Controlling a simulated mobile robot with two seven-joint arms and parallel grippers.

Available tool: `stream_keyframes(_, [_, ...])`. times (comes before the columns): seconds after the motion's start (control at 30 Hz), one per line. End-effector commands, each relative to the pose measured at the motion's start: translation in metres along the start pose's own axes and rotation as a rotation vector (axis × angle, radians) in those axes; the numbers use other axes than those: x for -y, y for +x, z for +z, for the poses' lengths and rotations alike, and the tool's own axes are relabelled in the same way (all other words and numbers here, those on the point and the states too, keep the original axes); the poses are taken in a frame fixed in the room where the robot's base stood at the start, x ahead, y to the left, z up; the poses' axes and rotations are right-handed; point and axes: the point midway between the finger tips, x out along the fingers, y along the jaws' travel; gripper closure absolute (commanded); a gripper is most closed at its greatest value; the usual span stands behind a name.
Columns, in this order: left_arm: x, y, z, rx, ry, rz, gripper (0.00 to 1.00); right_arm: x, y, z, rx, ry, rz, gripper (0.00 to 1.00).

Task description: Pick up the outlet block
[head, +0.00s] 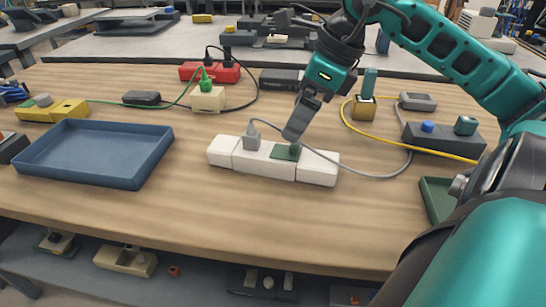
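A long white block (225,152), which looks like the outlet block, lies on the wooden table in the middle of the head view. A grey plug (251,140) with a grey cable stands in its left part. A dark green patch (285,152) lies on its top, right of centre. My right gripper (293,134) comes down from the upper right, its fingertips just above or at the green patch. Its fingers are seen edge-on, so whether they are apart or touching the block cannot be told. My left gripper is out of view.
A blue tray (95,181) is at the left. A red block (195,72) and a cream block (207,99) with a green plug stand behind. Yellow and grey cables run right toward a dark box (443,138). A green tray (433,200) is at the right. The table front is clear.

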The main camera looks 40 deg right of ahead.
Motion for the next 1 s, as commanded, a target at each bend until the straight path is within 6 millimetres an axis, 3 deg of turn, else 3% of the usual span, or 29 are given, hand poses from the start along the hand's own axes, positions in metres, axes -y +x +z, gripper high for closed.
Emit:
stream_keyframes(0.03, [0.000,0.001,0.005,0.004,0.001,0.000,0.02,-0.001,0.013,-0.002,-0.006,0.000,0.003,0.06])
stream_keyframes(0.2, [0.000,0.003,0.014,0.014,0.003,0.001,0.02,-0.001,0.043,-0.001,-0.004,0.000,0.002,0.06])
stream_keyframes(0.53, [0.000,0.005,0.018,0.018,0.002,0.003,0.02,-0.001,0.066,-0.001,-0.003,0.001,0.004,0.06])
stream_keyframes(0.77, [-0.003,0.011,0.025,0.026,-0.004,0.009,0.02,-0.002,0.094,-0.001,-0.007,0.000,0.004,0.06])
stream_keyframes(1.0, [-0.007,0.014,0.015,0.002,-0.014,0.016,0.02,-0.002,0.109,0.001,0.000,0.002,0.005,0.06])
